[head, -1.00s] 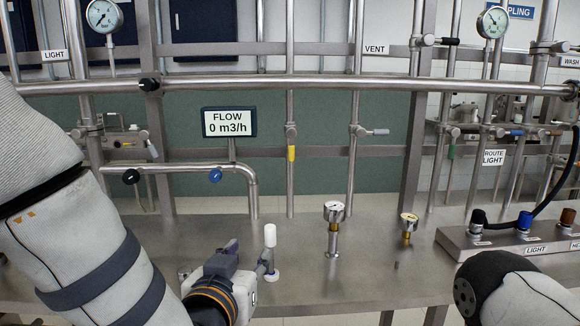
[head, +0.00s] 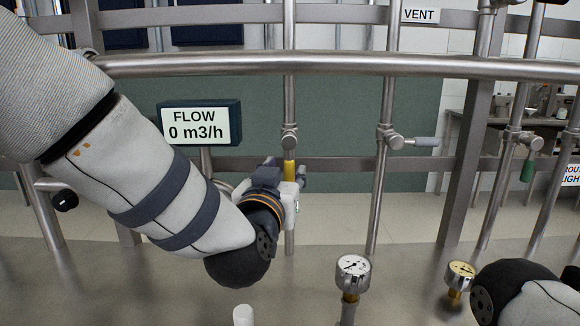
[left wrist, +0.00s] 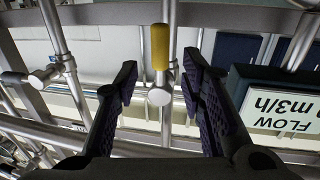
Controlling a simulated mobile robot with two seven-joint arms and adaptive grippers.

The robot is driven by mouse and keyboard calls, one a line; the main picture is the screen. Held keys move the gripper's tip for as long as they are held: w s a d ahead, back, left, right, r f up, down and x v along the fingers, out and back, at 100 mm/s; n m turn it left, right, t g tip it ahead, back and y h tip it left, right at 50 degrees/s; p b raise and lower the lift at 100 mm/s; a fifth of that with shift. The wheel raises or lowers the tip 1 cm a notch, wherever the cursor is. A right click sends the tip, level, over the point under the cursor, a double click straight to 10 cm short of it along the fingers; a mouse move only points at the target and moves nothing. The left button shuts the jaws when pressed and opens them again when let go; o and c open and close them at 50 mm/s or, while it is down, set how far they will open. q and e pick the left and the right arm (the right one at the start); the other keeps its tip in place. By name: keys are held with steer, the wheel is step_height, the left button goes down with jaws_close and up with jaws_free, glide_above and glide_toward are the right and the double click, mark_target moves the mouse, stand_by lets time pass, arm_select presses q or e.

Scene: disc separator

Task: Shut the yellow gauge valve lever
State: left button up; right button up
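The yellow lever (head: 289,169) hangs straight down from a round silver valve (head: 289,138) and lies in line with its vertical pipe. My left gripper (head: 290,178) is in front of the lever's lower part and hides some of it. In the left wrist view, which is upside down, the yellow lever (left wrist: 160,47) points up in the picture from the silver valve hub (left wrist: 160,96). My left gripper (left wrist: 160,80) is open there, one finger on each side of the lever and hub, with gaps on both sides. My right gripper is out of view.
The flow display (head: 199,122) reads 0 m3/h, left of the valve. A horizontal rail (head: 330,65) crosses above it. A grey-handled valve (head: 410,142) is on the pipe to the right. Two gauges (head: 353,270) (head: 460,272) stand at the front right.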

mark_target(288, 167)
arm_select(q)
steer(key=w, duration=0.3)
steer(key=shift+w+d+f, duration=0.25)
steer(key=shift+w+d, duration=0.05)
steer(key=shift+d, duration=0.05)
steer(key=shift+w+d+r, duration=0.1)
steer(key=shift+w+r, duration=0.15)
steer(key=shift+w, duration=0.35)
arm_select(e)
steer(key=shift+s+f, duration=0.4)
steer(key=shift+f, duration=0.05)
arm_select(q)
jaws_close()
steer(key=shift+b, duration=0.3)
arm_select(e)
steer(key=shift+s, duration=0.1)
